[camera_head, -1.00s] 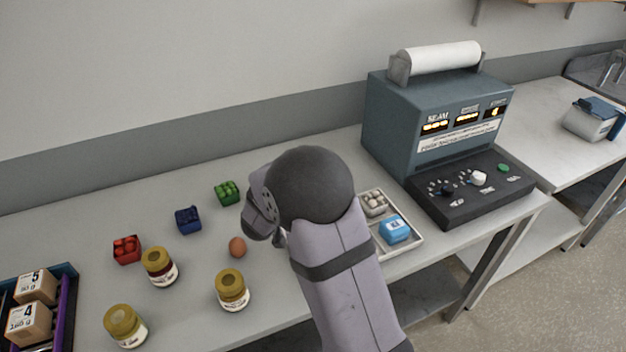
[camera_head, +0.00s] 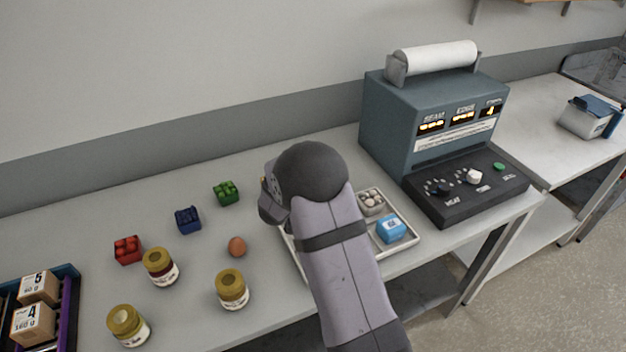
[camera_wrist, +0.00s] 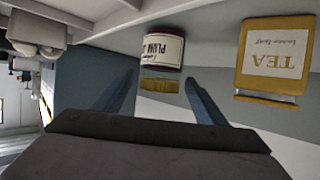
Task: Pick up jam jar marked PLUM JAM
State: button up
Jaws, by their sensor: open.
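In the wrist view, which looks upside down, a jar of dark contents with a gold lid and a white label reading PLUM (camera_wrist: 159,48) stands on a pale surface at the top of the picture. The rest of its label is hard to read. My gripper (camera_wrist: 160,76) is open, its two fingers pointing towards this jar, with the jar apparently beyond the fingertips. A yellow tin marked TEA (camera_wrist: 275,55) stands to the jar's right. In the head view, my arm hides the fingers. I cannot identify the plum jar there.
A tray (camera_head: 408,246) and a console (camera_head: 430,125) lie right of my arm.

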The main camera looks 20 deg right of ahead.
jog(key=shift+w+d+f, duration=0.2)
jog(key=shift+w+d, duration=0.1)
jog(key=shift+w, duration=0.05)
jog(key=shift+r, duration=0.1)
jog(key=c, duration=1.4)
jog(key=shift+r, duration=0.15)
notch_tip(320, 180, up, 10)
jog(key=shift+f, duration=0.1)
